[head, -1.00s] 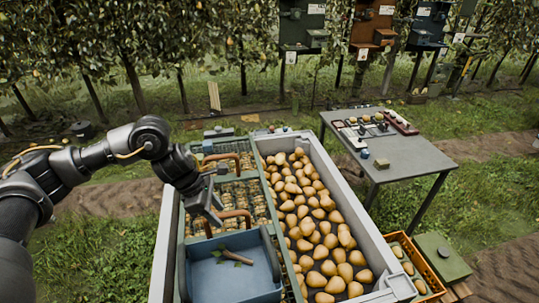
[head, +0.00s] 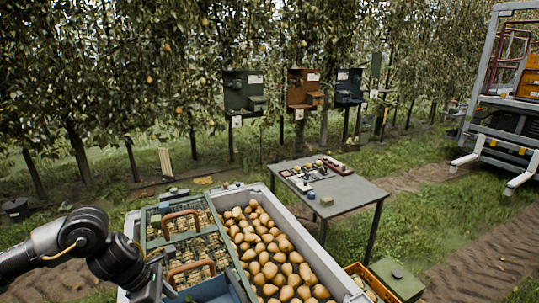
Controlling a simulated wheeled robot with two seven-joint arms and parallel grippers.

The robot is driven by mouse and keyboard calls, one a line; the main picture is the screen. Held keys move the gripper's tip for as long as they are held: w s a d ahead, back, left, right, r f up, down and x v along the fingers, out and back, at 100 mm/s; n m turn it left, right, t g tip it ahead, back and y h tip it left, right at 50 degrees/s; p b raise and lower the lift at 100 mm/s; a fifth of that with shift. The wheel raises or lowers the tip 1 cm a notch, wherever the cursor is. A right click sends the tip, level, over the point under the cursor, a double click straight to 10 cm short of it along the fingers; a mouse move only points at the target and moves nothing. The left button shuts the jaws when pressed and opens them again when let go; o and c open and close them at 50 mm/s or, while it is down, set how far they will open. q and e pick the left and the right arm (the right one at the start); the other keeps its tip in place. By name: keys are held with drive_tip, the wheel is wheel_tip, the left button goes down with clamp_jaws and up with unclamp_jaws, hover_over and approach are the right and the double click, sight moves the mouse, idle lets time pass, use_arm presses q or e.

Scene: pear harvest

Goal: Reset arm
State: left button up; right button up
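My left arm comes in at the lower left, and its wrist is over the left edge of the large grey bin (head: 316,250). My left gripper (head: 163,282) is low in the picture, close to the handled green crate (head: 153,222) and the blue tray (head: 222,290). Its fingers are small, dark and partly cut off by the lower edge, so I cannot tell whether they are open or shut. I see nothing clearly held in it. My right gripper is not in view.
Many pears (head: 262,245) fill the bin. A grey table (head: 345,197) with small items stands behind it to the right. An orange crate (head: 372,283) and a green box (head: 398,279) are at lower right. A platform vehicle (head: 508,130) stands at far right.

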use_arm(q)
drive_tip(key=s+d+f+n+t+h, duration=0.2)
drive_tip(key=d+n+t, duration=0.1)
drive_tip(key=d+n, duration=0.65)
drive_tip(key=s+d+f+n+t+h, duration=0.15)
drive_tip(key=d+n+t, duration=0.25)
drive_tip(key=d+n, duration=0.6)
drive_tip(key=s+a+f+n+g+y, duration=0.35)
drive_tip(key=s+a+f+n, duration=0.25)
drive_tip(key=s+a+n, duration=0.65)
drive_tip(key=s+a+f+n+g+y, duration=0.3)
drive_tip(key=s+a+f+n, duration=0.5)
drive_tip(key=n, duration=0.8)
wheel_tip(320, 180, down, 25)
drive_tip(key=s+d+y+b, duration=0.1)
drive_tip(key=s, duration=0.1)
drive_tip(key=s+a+f+g+b, duration=0.1)
drive_tip(key=s+a+f, duration=0.2)
drive_tip(key=s+f, duration=1.3)
drive_tip(key=shift+s+f+y, duration=0.3)
drive_tip(key=shift+s+f, duration=0.1)
drive_tip(key=shift+f, duration=0.15)
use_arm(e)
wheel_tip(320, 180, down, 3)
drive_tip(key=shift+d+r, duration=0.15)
